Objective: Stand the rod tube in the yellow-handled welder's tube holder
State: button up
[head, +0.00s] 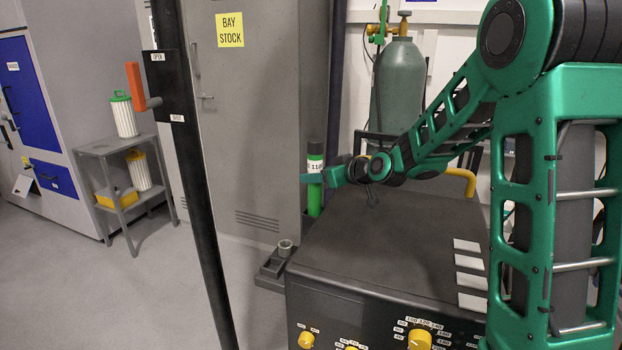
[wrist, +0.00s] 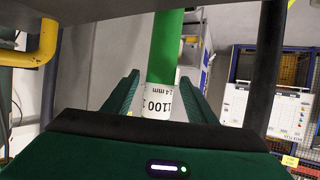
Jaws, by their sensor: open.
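The rod tube (head: 314,196) is green with a black cap and a white label, and stands upright at the far left edge of the dark welder (head: 390,240). Its lower end is hidden behind the welder's top. A yellow handle (head: 462,180) shows at the welder's back. My gripper (head: 320,178) is at the tube's label; in the wrist view its open fingers (wrist: 160,88) lie either side of the tube (wrist: 168,45), with gaps visible. A grey ring-shaped cup (head: 285,246) on a dark bracket sits at the welder's left; I cannot tell what supports the tube.
A black post (head: 190,150) with an orange lever (head: 135,88) stands at the left front. A grey cabinet (head: 262,110) and a gas cylinder (head: 398,85) are behind. A small shelf (head: 120,190) stands farther left, with open floor before it.

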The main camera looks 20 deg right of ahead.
jog(key=v, duration=0.7)
jog(key=shift+f, duration=0.1)
